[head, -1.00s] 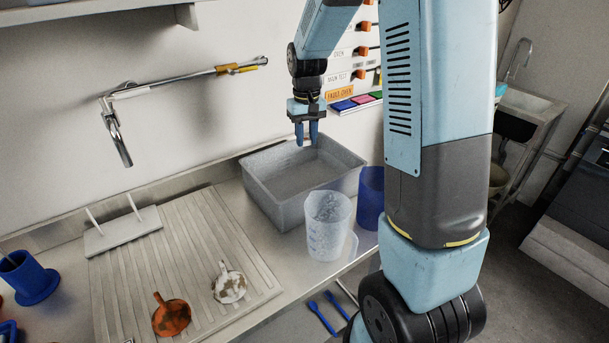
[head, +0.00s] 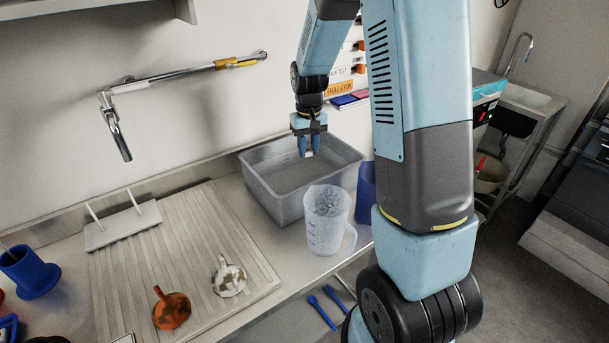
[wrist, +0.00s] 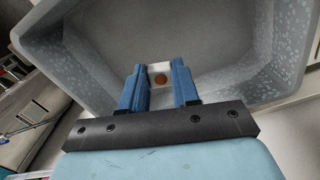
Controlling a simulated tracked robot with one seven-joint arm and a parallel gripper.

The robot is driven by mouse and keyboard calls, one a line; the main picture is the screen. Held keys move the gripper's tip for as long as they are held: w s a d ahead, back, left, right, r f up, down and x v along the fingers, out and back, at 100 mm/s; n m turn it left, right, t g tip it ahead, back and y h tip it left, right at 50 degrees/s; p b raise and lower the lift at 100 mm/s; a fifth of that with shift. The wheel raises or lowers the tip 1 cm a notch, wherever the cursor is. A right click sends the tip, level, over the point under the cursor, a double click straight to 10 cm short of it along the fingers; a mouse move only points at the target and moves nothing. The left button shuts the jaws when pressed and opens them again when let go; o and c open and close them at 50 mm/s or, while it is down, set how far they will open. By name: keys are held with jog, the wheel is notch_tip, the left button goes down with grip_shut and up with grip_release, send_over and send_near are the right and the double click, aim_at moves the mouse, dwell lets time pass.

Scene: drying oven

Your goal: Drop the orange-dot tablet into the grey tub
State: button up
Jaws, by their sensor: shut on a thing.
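My gripper (head: 308,147) points down over the grey tub (head: 262,188), its fingertips near the level of the rim. In the wrist view my gripper (wrist: 160,84) is shut on a small white tablet with an orange-brown dot (wrist: 160,79). The tablet sits between the blue fingertips. The grey tub (wrist: 85,75) fills most of that view, and its bare floor lies below the tablet. In the head view a small pale bit of the tablet (head: 309,154) shows between the fingertips.
A clear measuring jug (head: 325,222) and a blue cup (head: 365,192) stand in front of the tub. A ribbed drainboard (head: 190,255) holds an orange funnel (head: 172,309) and a mottled white one (head: 229,279). A wall tap (head: 115,130) is at left.

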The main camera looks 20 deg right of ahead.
jog(key=o, duration=1.1)
jog(key=shift+r, duration=0.1)
notch_tip(320, 180, up, 14)
jog(key=shift+f, duration=0.2)
jog(key=s+r+t, duration=0.2)
jog(key=s+r, duration=0.1)
jog(key=s, duration=0.6)
jog(key=s+r+t, duration=0.1)
jog(key=s+r, duration=0.2)
jog(key=s, duration=0.6)
jog(key=s+r+t, duration=0.2)
jog(key=s+r, duration=0.1)
jog(key=s, duration=0.6)
jog(key=shift+s+m+t, duration=0.3)
jog(key=shift+s, duration=0.1)
